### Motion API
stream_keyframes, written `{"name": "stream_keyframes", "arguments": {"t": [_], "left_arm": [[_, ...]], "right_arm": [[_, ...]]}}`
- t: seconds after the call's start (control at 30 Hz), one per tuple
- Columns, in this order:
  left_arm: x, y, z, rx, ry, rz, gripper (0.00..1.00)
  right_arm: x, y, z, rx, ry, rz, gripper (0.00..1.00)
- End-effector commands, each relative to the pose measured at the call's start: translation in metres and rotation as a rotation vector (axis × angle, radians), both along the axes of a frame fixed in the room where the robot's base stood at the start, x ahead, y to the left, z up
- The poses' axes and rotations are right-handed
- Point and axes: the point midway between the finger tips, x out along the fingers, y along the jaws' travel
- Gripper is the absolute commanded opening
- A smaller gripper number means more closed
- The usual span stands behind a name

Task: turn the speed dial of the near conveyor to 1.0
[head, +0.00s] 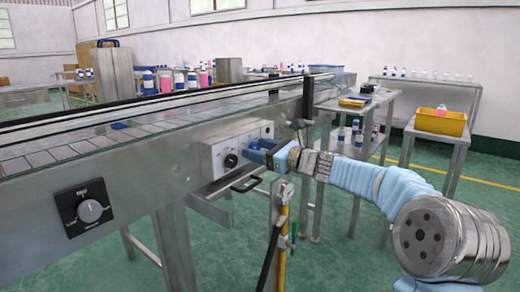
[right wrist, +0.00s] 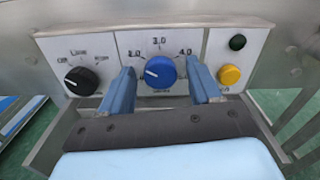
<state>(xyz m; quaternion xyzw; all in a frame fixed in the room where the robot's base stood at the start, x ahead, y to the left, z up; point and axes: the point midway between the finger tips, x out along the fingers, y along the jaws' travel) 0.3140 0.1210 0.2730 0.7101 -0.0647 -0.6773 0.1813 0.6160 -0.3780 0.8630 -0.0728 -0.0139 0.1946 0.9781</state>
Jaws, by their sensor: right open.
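The near conveyor (head: 150,185) runs across the left of the head view, with a grey control box (head: 208,158) on its side. In the right wrist view, the box face carries a blue dial (right wrist: 160,72) with the printed marks 2.0, 3.0 and 4.0 showing around it. The dial's white line lies on its left part, toward the 2.0 side; lower marks are hidden. My right gripper (right wrist: 164,86) is open, one blue finger on each side of the dial. I cannot tell whether the fingers touch it. The right gripper also shows at the box in the head view (head: 262,150). My left gripper is out of view.
A black knob (right wrist: 82,81) sits left of the dial; a green button (right wrist: 237,42) and a yellow button (right wrist: 229,75) sit right. A black handle (head: 246,184) is below the box. A yellow bin (head: 440,121) stands at right.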

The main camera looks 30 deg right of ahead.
Motion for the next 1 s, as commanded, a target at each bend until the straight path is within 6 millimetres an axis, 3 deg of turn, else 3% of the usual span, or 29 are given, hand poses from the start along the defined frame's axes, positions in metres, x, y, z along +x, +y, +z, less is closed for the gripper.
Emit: {"name": "stream_keyframes", "arguments": {"t": [0.17,0.5,0.77,1.0], "left_arm": [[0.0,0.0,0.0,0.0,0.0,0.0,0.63],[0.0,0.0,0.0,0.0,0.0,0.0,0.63],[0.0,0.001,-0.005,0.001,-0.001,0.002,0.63],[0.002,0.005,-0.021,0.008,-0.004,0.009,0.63]], "right_arm": [[0.0,0.0,0.0,0.0,0.0,0.0,0.6],[0.0,0.0,0.0,0.0,0.0,0.0,0.08],[0.0,0.0,-0.002,-0.022,-0.009,0.001,0.07],[0.0,0.0,-0.004,-0.13,-0.056,0.0,0.07]]}}
